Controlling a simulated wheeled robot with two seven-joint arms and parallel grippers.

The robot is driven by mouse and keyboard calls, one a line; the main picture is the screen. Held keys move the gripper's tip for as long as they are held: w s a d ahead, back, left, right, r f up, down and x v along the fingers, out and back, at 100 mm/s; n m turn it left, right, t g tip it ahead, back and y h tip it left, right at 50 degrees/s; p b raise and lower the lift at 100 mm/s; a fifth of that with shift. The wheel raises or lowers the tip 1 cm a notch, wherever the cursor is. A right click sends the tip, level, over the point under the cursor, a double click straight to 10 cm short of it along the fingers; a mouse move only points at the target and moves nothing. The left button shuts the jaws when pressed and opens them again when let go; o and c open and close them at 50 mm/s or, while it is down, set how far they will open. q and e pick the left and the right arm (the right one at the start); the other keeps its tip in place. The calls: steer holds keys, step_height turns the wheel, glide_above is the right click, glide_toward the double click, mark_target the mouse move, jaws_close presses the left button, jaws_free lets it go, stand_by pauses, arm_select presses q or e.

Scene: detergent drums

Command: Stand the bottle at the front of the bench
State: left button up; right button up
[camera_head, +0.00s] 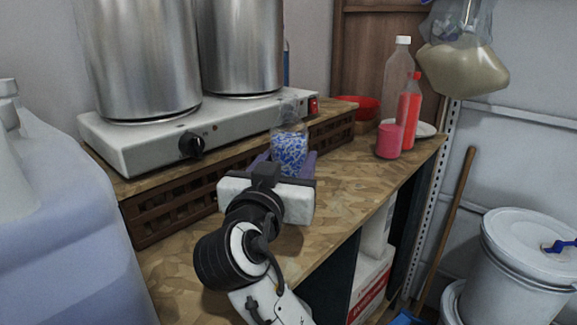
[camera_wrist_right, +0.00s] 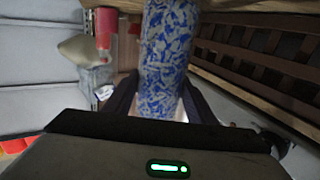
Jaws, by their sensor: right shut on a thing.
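A bottle with a blue-and-white patterned body and a clear top (camera_head: 289,148) is upright in the middle of the head view. My right gripper (camera_head: 291,166) is shut on its lower part, reaching over the wooden bench (camera_head: 352,188). In the right wrist view the patterned bottle (camera_wrist_right: 168,58) stands between the two dark fingers (camera_wrist_right: 158,108). The gripper hides the bottle's base, so I cannot tell whether it touches the bench. My left gripper is not in view.
Behind the bottle, a white hotplate (camera_head: 150,142) with two steel pots rests on a slatted wooden riser (camera_head: 178,188). A clear bottle (camera_head: 397,75), a red bottle (camera_head: 409,107), a pink cup (camera_head: 388,141) and a red bowl (camera_head: 362,108) stand farther right. The bench front is clear.

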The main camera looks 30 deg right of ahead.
mark_target(284, 171)
steer(key=shift+f, duration=0.2)
steer(key=shift+f, duration=0.2)
steer(key=o, duration=1.5)
steer(key=shift+c, duration=0.2)
steer(key=shift+r, duration=0.15)
steer(key=shift+s+a, duration=0.25)
steer(key=shift+a, duration=0.05)
steer(key=b+v, duration=0.1)
steer(key=v, duration=0.6)
